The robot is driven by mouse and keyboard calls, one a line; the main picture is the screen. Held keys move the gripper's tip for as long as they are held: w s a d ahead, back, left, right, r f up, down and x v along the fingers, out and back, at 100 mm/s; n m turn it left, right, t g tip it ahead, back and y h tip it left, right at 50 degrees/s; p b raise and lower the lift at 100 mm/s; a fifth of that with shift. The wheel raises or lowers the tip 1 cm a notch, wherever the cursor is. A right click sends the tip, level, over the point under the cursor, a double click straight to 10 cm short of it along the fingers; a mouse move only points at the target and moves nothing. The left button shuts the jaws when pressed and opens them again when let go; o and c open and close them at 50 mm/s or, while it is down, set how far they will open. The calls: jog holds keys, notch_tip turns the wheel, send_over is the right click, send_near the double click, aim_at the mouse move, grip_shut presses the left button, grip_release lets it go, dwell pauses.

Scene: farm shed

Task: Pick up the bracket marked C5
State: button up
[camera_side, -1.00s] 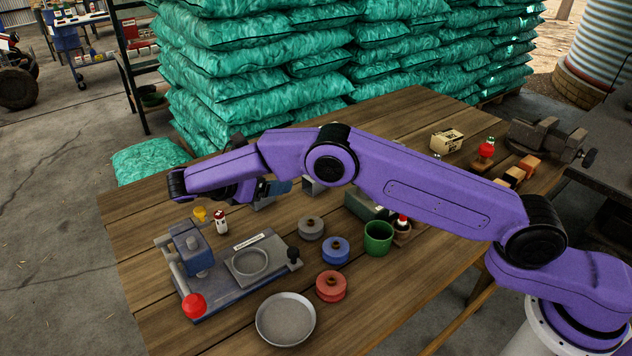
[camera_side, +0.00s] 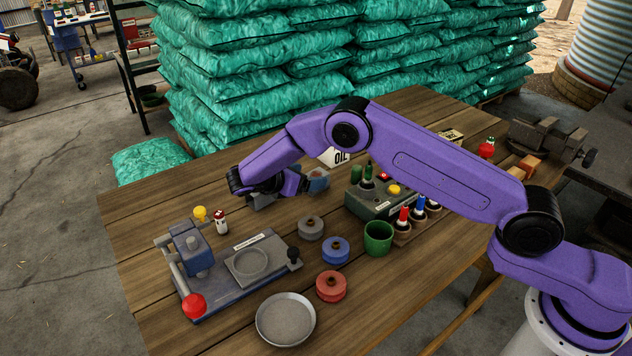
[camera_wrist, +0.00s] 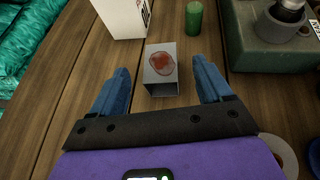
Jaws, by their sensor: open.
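A small grey bracket (camera_wrist: 161,72) stands on the wooden table in the wrist view. A reddish blotch covers part of its top face, and I cannot read any C5 mark. My gripper (camera_wrist: 161,70) is open, with one blue finger on each side of this bracket and a gap at both sides. In the side view my gripper (camera_side: 318,174) is low over the table's middle and partly hides this bracket. A second grey piece (camera_side: 262,201) lies left of it, partly behind my wrist; I cannot see any mark on it.
A white OIL container (camera_side: 336,157) and a green cylinder (camera_wrist: 194,18) stand just beyond the bracket. A grey-green box (camera_wrist: 268,45) is at the right. Spools, a green cup (camera_side: 378,238), a metal dish (camera_side: 286,319) and a clamp fixture (camera_side: 240,272) fill the front.

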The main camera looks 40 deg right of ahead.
aim_at(317, 171)
jog(key=shift+x, duration=1.45)
jog(key=shift+a, duration=0.1)
jog(key=c, duration=1.2)
jog(key=shift+o, duration=0.2)
jog(key=shift+r, duration=0.1)
